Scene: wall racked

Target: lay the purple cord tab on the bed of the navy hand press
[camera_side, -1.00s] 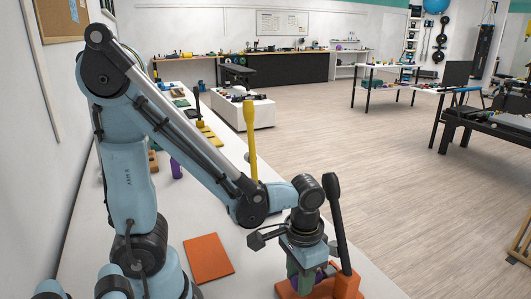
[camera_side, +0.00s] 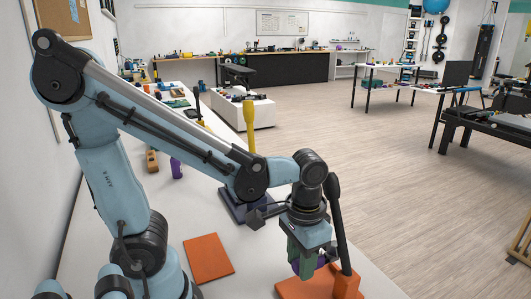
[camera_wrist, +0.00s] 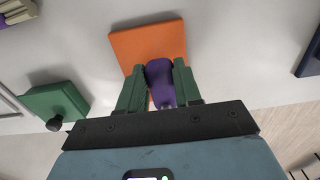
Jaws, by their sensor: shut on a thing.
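The purple cord tab (camera_wrist: 160,82) is pinched between the two green fingers of my gripper (camera_wrist: 160,95) in the wrist view. In the side view my gripper (camera_side: 304,262) points down at lower right, with a bit of the purple tab (camera_side: 296,267) showing at its fingertips. It is in front of the orange press's lever and above its base. The navy hand press (camera_side: 236,208) stands farther back on the bench, with a yellow lever (camera_side: 250,125) upright; my arm hides much of it, including most of its bed. A navy part (camera_wrist: 311,58) shows at the right edge of the wrist view.
An orange press (camera_side: 345,284) with a tall black lever stands close beside my gripper. A flat orange plate (camera_side: 208,258) lies on the white bench to the left. A purple bottle (camera_side: 177,168) stands farther back. A green block with a black knob (camera_wrist: 52,108) shows in the wrist view.

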